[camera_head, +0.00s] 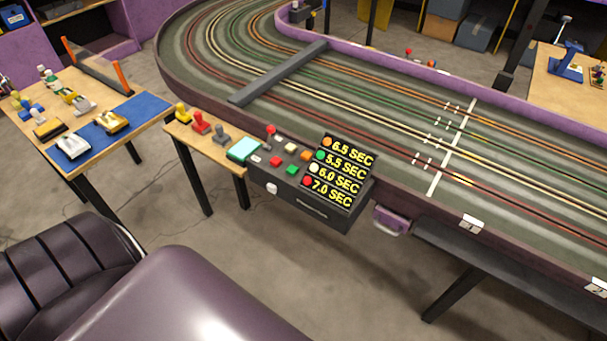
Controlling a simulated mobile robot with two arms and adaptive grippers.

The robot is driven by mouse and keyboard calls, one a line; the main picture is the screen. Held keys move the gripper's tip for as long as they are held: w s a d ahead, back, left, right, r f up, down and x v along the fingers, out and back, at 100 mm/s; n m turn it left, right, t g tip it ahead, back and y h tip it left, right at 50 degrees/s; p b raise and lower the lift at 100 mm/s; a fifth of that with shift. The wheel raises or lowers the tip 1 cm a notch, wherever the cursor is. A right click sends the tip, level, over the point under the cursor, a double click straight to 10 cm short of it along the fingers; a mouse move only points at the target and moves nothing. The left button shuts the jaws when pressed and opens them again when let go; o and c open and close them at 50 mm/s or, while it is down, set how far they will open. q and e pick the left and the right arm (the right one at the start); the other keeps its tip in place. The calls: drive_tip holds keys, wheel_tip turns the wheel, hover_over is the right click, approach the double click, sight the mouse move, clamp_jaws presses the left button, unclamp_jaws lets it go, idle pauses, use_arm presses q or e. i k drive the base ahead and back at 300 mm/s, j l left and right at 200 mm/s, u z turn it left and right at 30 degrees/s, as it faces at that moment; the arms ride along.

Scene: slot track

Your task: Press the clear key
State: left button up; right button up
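A dark control box (324,214) stands at the near edge of the slot track. Its sloped top holds several small coloured keys: a cream key (290,147), an orange key (306,155), a red key (275,161) and a green key (292,169). A red knob (270,129) stands at its back left. A display (338,171) on its right side reads 6.5, 5.5, 6.0 and 7.0 SEC. Any key lettering is too small to read, so I cannot tell which is the clear key. Neither gripper is in view.
The slot track (400,128) fills the back and right. A narrow wooden shelf (222,155) with controllers joins the box's left side. A table (60,100) with model cars stands at left. A dark padded seat (60,270) and a shiny purple-brown surface (180,300) fill the lower left.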

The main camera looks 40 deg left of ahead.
sight(271, 188)
drive_tip(key=u, duration=1.35)
